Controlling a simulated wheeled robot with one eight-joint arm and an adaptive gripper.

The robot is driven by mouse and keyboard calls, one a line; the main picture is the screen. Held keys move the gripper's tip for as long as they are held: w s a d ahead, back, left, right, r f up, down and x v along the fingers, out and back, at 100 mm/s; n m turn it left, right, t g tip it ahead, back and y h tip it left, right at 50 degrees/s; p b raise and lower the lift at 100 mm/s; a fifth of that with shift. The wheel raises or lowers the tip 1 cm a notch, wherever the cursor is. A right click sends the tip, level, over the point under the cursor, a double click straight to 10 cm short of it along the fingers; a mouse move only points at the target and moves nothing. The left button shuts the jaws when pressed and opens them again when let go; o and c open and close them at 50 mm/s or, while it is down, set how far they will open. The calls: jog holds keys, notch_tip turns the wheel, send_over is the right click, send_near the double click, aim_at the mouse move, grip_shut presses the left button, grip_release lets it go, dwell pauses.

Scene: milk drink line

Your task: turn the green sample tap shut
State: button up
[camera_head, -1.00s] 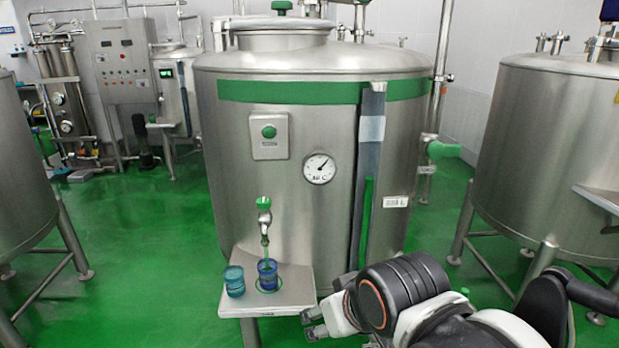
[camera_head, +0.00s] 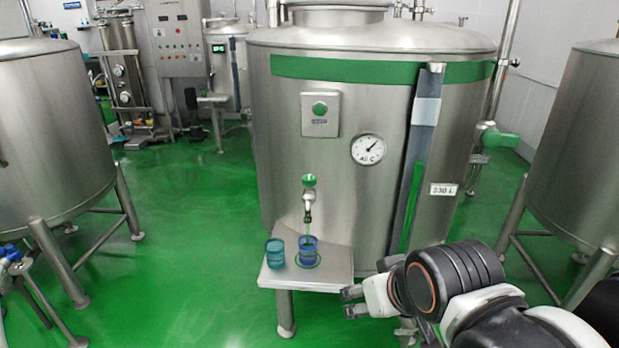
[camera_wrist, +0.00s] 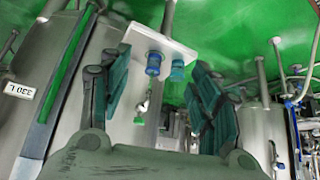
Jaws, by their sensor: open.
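The sample tap (camera_head: 308,203) with its green knob (camera_head: 309,181) sticks out low on the front of the big steel tank (camera_head: 290,150). A thin stream seems to run from its spout into a blue cup (camera_head: 309,246) on the small steel shelf (camera_head: 335,268). A teal cup (camera_head: 275,254) stands left of it. My gripper (camera_head: 352,301) is low, right of the shelf's front corner, apart from the tap. In the wrist view the picture is upside down; my gripper (camera_wrist: 158,88) is open and empty, with the tap's green knob (camera_wrist: 139,120) and the blue cup (camera_wrist: 153,65) seen between its fingers.
The shelf edge lies close left of my gripper. A round gauge (camera_head: 368,149), a green button box (camera_head: 320,114) and a level tube (camera_head: 420,160) sit on the tank. Other tanks stand left (camera_head: 50,130) and right (camera_head: 575,150). Green floor (camera_head: 190,250) is free at left.

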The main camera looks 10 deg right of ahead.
aim_at(310, 184)
jog(key=shift+w, duration=0.1)
jog(key=w+a+r+n+t+y, duration=0.1)
jog(key=w+a+r+t+y, duration=0.15)
jog(key=w, duration=0.45)
jog(key=w+a+r+n+t+y, duration=0.1)
jog(key=w+a+t, duration=0.15)
jog(key=w, duration=0.55)
jog(key=w+a+r+n+t+y, duration=0.1)
jog(key=w+a+r, duration=0.15)
jog(key=w, duration=0.45)
jog(key=w+d+f+m+t+h+b, duration=0.2)
jog(key=w+d+f+m+t+h, duration=0.35)
jog(key=w+f, duration=0.5)
jog(key=shift+n+g, duration=0.35)
jog(key=shift+n, duration=0.6)
jog(key=w+b, duration=0.1)
jog(key=w, duration=0.3)
jog(key=w+d+r+b, duration=0.1)
jog(key=w, duration=0.4)
jog(key=w+d, duration=0.1)
jog(key=w, duration=0.4)
jog(key=shift+w+r+b, duration=0.2)
jog(key=shift+w+b, duration=0.05)
jog(key=shift+b, duration=0.15)
jog(key=shift+c, duration=0.6)
jog(key=c, duration=1)
